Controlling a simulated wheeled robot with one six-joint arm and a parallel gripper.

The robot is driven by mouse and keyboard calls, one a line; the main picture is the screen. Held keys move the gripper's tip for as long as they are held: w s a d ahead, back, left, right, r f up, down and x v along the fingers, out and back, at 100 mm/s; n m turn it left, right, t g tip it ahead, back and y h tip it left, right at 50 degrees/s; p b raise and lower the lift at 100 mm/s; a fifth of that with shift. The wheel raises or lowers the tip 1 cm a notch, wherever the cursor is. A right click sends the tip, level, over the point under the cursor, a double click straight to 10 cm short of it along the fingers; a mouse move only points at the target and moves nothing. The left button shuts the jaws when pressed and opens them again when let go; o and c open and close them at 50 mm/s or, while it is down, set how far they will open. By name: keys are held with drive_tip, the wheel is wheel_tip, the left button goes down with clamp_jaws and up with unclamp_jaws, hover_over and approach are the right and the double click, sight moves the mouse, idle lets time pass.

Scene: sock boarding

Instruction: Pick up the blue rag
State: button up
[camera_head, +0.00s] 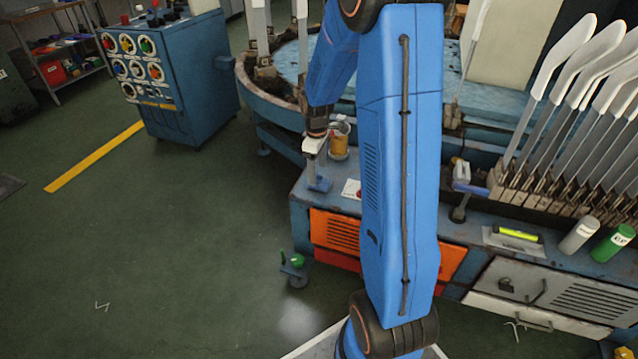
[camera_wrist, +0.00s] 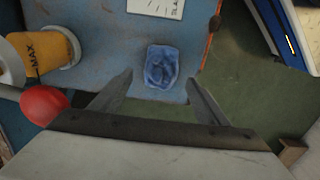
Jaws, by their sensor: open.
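The blue rag (camera_wrist: 161,66) lies crumpled on the worn blue bench top (camera_wrist: 112,52), close to the bench edge, in the wrist view. In the head view the rag (camera_head: 320,185) is a small blue patch at the left corner of the bench. My gripper (camera_wrist: 158,84) is open and empty. Its two fingers point toward the rag, one on each side of it in the picture, and the rag shows just beyond the fingertips. The gap in height between fingers and rag is hard to tell. In the head view my gripper (camera_head: 314,146) is above the rag.
An orange cup marked MAX (camera_wrist: 50,50) stands left of the rag, with a red ball-shaped part (camera_wrist: 44,104) near my left finger. A white label card (camera_wrist: 156,8) lies beyond the rag. Right of the bench edge is open green floor (camera_wrist: 240,80). Pale sock boards (camera_head: 580,90) stand at right.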

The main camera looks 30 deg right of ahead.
wheel_tip(320, 180, down, 4)
drive_tip(key=shift+w+f, duration=0.1)
drive_tip(key=c, duration=1.2)
wheel_tip(320, 180, up, 10)
drive_tip(key=shift+r, duration=0.1)
